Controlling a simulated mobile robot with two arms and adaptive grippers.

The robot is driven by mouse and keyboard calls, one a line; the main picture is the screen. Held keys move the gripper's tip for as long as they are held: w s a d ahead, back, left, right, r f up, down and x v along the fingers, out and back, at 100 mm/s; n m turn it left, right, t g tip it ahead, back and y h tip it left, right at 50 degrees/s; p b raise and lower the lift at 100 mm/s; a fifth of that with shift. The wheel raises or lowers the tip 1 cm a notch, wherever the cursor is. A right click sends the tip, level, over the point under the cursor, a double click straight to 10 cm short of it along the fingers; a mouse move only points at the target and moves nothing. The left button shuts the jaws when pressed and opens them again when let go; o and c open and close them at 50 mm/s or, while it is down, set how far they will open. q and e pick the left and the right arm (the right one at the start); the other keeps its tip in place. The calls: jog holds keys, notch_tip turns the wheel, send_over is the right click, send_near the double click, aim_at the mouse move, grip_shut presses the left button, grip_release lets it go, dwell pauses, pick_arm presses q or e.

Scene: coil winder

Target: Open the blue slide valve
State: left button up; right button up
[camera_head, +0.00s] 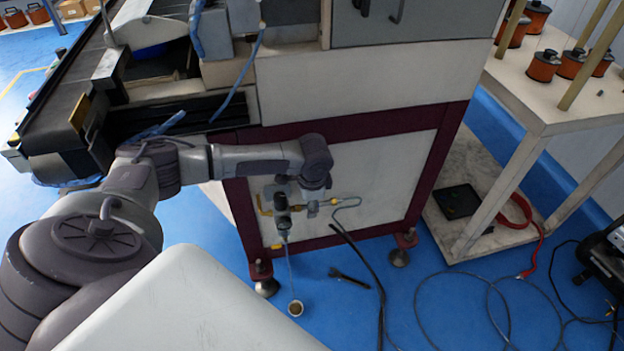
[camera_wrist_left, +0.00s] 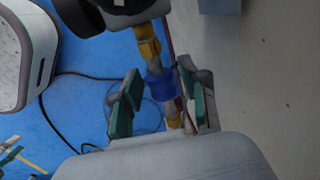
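The blue slide valve (camera_wrist_left: 159,86) shows in the left wrist view as a blue sleeve on a pipe line with brass-yellow fittings (camera_wrist_left: 148,45). My left gripper (camera_wrist_left: 160,84) has its two green-padded fingers apart, one on each side of the blue sleeve. A gap shows on the left side; on the right the finger is nearer the sleeve, and I cannot tell if it touches. In the head view the pipe assembly (camera_head: 282,212) sits on the machine's front panel, beside my left wrist. The blue sleeve cannot be made out there. My right gripper is not in view.
The white machine panel (camera_head: 385,180) with its dark red frame stands close behind the pipes. A black hose (camera_head: 372,265) and a small cup (camera_head: 295,308) are on the blue floor. A table (camera_head: 540,110) with orange-black coils stands at the right.

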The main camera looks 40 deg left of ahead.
pick_arm(q)
jog(key=shift+o, duration=0.4)
jog(key=shift+w+d+r, duration=0.1)
jog(key=shift+r, duration=0.25)
notch_tip(320, 180, up, 11)
jog(key=s+d, duration=0.1)
jog(key=shift+s+d, duration=0.15)
jog(key=shift+r, duration=0.1)
